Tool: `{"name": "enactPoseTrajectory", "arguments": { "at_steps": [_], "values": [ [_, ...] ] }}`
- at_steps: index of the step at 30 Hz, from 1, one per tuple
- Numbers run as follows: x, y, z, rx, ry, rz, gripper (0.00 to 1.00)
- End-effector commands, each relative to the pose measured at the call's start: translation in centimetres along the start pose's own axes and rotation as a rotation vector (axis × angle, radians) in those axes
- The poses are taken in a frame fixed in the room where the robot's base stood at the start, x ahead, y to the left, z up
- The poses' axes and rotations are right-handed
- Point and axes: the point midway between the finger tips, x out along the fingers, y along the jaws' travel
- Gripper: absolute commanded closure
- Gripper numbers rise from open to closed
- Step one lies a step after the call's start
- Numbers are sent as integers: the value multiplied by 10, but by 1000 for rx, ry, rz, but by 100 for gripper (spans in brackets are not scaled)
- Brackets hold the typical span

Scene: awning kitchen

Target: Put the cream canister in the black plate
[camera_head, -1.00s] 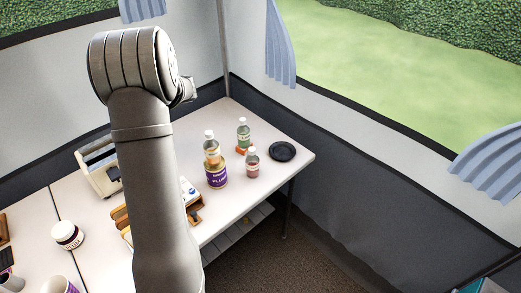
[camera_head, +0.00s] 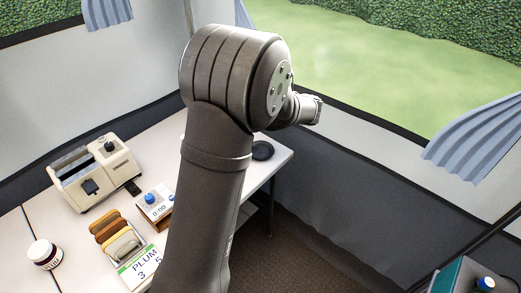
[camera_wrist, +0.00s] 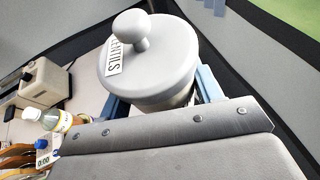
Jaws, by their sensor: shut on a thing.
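A pale canister (camera_wrist: 150,62) with a round knobbed lid and a label reading "LENTILS" fills the upper middle of the wrist view. My gripper (camera_wrist: 166,97) is shut on it, with blue fingers at its two sides. The canister appears tilted in the picture, and its lower part is hidden behind the gripper body. In the head view my arm hides both the canister and the fingers. The black plate (camera_head: 262,150) lies near the far right corner of the white table, partly behind my arm. I cannot see the plate in the wrist view.
Bottles (camera_wrist: 52,120) stand at the left in the wrist view. A cream toaster-like appliance (camera_head: 95,173), a timer (camera_head: 154,203), a rack of slices (camera_head: 118,237), a "PLUM" sign (camera_head: 141,267) and a jar (camera_head: 43,254) occupy the table's left part. Dark tent walls border the table.

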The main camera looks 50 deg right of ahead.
Motion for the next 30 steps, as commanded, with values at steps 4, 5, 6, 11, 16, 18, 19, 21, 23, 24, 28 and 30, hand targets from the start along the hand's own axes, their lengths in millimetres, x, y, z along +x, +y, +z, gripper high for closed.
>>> {"name": "enactPoseTrajectory", "arguments": {
  "at_steps": [4, 5, 6, 11, 16, 18, 19, 21, 23, 24, 28, 30],
  "values": [
    [-31, -25, -12, 21, -2, -50, 66],
    [-36, -29, -14, 24, -3, -58, 66],
    [-42, -33, -16, 28, -3, -67, 66],
    [-57, -46, -31, 43, -2, -93, 66],
    [-42, -45, -62, 44, -2, -90, 66],
    [-37, -44, -75, 43, -2, -90, 66],
    [-35, -44, -80, 42, -2, -91, 66],
    [-28, -44, -95, 43, -1, -90, 66],
    [-25, -44, -104, 42, -2, -91, 66],
    [-22, -44, -110, 43, -2, -90, 66],
    [-15, -44, -123, 40, -3, -91, 66],
    [-8, -42, -126, 38, -3, -89, 66]
  ]
}}
